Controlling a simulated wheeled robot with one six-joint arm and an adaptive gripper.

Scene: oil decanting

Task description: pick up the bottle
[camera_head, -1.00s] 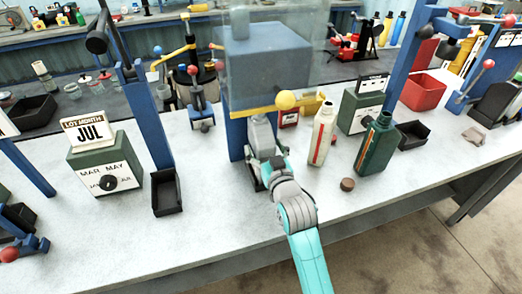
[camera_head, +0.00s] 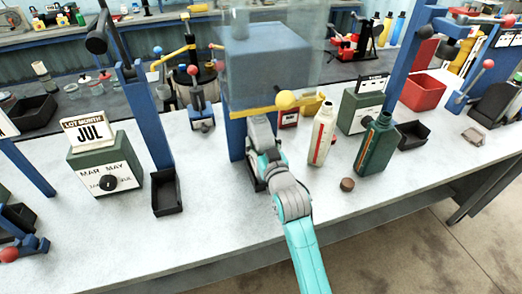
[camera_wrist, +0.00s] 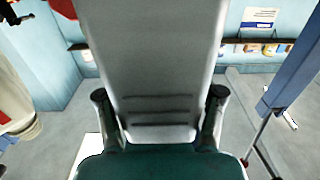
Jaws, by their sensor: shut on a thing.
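My gripper (camera_head: 262,132), at the grey end of my teal arm, is in front of the blue machine stand, left of the cream bottle. The cream bottle (camera_head: 322,135) with a red stripe stands upright. A dark green bottle (camera_head: 374,148) stands upright to its right, apart from my gripper. A pale bottle (camera_wrist: 15,95) shows at the wrist view's left edge.
A brown cap (camera_head: 347,184) lies before the bottles. The blue machine (camera_head: 265,70) with a yellow bar and ball rises behind my gripper. Black bins (camera_head: 165,195) and a green date block (camera_head: 105,170) stand left. The table's front (camera_head: 220,225) is clear.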

